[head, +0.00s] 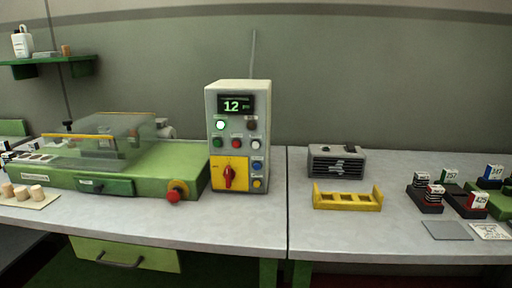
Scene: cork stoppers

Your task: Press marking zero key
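A pale control box (239,93) stands upright at the back of the bench, its display (237,104) showing a green 12. Below the display are a lit white-green button (221,125) and a dark button (252,125). Under these sit a green button (218,143), a red button (236,144) and a white button (255,144). A blue button (256,165) and a yellow button (257,183) are lower right, beside a red rotary switch (229,177) on a yellow plate. The labels are too small to read, so I cannot tell which is the zero key. Neither gripper shows.
A green machine (170,165) with a clear cover and a red stop knob (174,196) stands left of the box. Corks (22,193) lie front left. A yellow rack (347,198), a grey vented unit (336,162) and small numbered boxes (477,201) are right. The bench before the box (245,225) is clear.

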